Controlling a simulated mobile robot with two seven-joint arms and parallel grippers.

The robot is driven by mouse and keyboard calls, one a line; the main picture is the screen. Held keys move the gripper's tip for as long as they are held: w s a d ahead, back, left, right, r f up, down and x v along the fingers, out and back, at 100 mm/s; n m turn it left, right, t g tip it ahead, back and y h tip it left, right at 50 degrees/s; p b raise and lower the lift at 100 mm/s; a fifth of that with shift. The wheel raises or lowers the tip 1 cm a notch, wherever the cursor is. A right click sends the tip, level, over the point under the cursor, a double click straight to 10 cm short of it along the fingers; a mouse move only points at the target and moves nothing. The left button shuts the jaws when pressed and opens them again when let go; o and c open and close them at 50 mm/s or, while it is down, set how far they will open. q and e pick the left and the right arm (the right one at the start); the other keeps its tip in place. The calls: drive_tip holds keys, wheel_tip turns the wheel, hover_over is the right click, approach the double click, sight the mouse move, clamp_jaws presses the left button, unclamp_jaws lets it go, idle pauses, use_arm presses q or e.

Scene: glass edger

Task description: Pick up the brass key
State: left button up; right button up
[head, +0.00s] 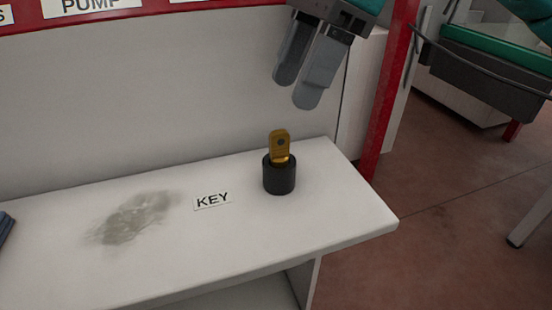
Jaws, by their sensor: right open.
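The brass key (280,146) stands upright in a black round holder (279,178) near the right end of a white shelf. Its flat head with a small hole shows above the holder; its lower part is hidden inside. My right gripper (296,92) is above the key and slightly to its right, apart from it. Its two grey fingers point down, open and empty. My left gripper is not in the view.
A red post (391,90) stands just right of the gripper. A dark object (5,226) lies at the far left edge. The shelf around the holder is clear.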

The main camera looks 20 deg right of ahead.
sight(283, 130)
drive_tip(key=x, duration=0.6)
drive_tip(key=b+x, duration=0.1)
drive_tip(key=shift+s+d+f, duration=0.25)
drive_tip(key=shift+s, duration=0.1)
drive_tip(key=shift+a+f, duration=0.2)
drive_tip(key=shift+f, duration=0.2)
clamp_jaws()
